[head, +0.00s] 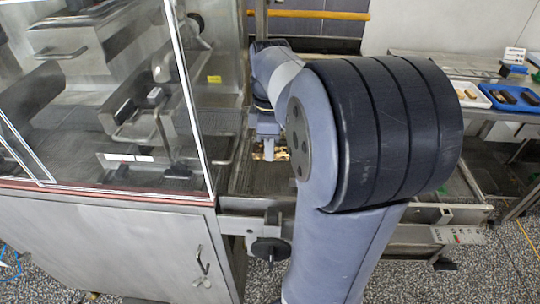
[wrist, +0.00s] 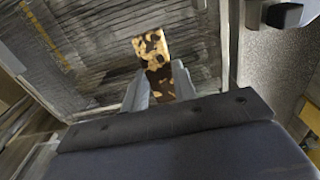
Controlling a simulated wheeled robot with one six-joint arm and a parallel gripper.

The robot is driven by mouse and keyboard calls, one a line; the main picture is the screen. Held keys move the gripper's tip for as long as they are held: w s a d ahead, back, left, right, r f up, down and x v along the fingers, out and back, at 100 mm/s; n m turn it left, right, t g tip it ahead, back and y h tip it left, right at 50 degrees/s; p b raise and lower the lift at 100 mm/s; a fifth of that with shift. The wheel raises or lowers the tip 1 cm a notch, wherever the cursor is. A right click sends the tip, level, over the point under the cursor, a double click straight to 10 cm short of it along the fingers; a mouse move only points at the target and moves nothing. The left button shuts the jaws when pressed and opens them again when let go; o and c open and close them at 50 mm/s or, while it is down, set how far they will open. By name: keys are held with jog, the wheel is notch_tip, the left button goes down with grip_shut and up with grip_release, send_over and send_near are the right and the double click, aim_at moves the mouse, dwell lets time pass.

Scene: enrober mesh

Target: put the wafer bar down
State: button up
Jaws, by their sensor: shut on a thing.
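My gripper (wrist: 158,82) is shut on the wafer bar (wrist: 153,48), a tan bar with dark brown patches. In the wrist view the bar sticks out beyond the fingertips, over the grey streaked mesh (wrist: 85,55). In the head view my gripper (head: 268,150) points down over the mesh (head: 240,180), beside the glass-sided machine. Only a small tan part of the bar (head: 282,154) shows there; my arm hides much of the area. I cannot tell whether the bar touches the mesh.
The glass-sided steel machine (head: 100,100) stands close on the left. At the back right, a table holds a white tray (head: 472,101) and a blue tray (head: 512,105) with dark bars. A black hand knob (head: 270,249) sticks out in front.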

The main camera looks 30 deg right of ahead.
jog(key=shift+f, duration=1.75)
jog(key=shift+f, duration=0.1)
jog(key=o, duration=0.8)
jog(key=shift+c, duration=0.2)
notch_tip(320, 180, up, 12)
jog(key=shift+r+p, duration=0.1)
jog(key=shift+p, duration=0.45)
